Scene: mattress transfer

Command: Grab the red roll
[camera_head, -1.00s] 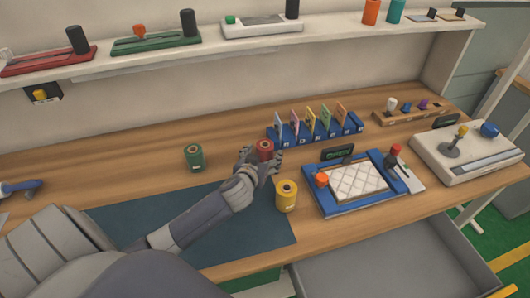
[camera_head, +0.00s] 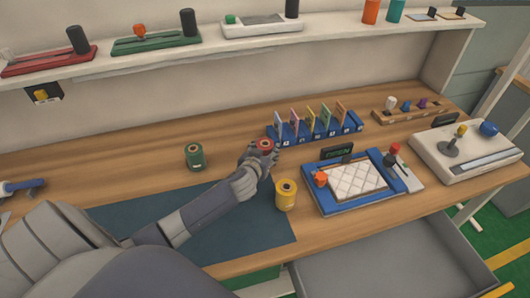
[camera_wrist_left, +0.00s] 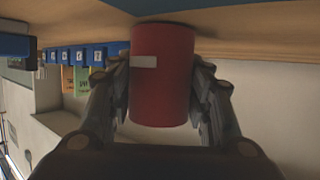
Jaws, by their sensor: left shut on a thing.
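The red roll (camera_head: 266,145) stands upright over the wooden desk behind the blue mat. My left gripper (camera_head: 257,158) is shut on it, with fingers on both sides. In the left wrist view the red roll (camera_wrist_left: 162,76) fills the space between the fingers of my left gripper (camera_wrist_left: 160,95), and a pale label shows on its side. In the head view the fingers and hand hide the roll's lower part, so I cannot tell whether it touches the desk. My right gripper is not in view.
A green roll (camera_head: 194,157) stands to the left and a yellow roll (camera_head: 286,195) stands close in front on the right. A blue card rack (camera_head: 318,130) is just behind. A blue tray device (camera_head: 355,205) lies to the right. An open drawer (camera_head: 385,262) juts out below the desk.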

